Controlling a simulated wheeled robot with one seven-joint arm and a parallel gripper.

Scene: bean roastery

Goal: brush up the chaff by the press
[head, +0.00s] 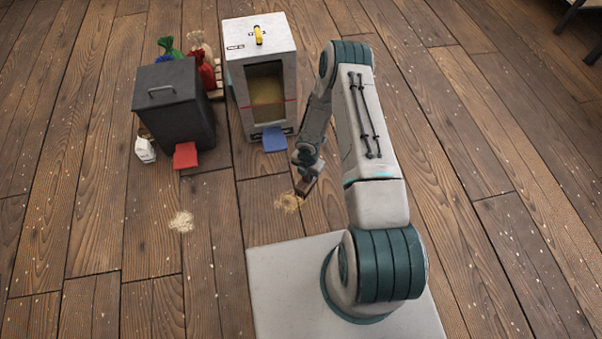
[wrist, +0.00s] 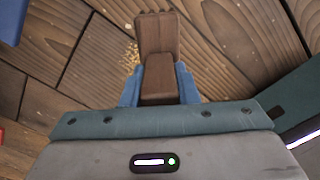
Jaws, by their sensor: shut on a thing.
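My gripper (head: 308,179) is low over the floor in front of the white cabinet. In the wrist view its blue fingers are shut on a brown wooden brush (wrist: 158,38); its bristles are not clear to see. One pale chaff heap (head: 287,204) lies on the floor at the brush's end, partly hidden by it; some shows beside the brush in the wrist view (wrist: 131,55). A second chaff heap (head: 181,221) lies apart to the left. I cannot tell for certain which machine is the press.
A white cabinet (head: 240,62) with a window and blue pedal (head: 274,139) stands behind. Left of it is a dark lidded bin (head: 172,108) with a red pedal (head: 186,155), a small white carton (head: 145,150) and several colored sacks (head: 206,70). Floor at right is clear.

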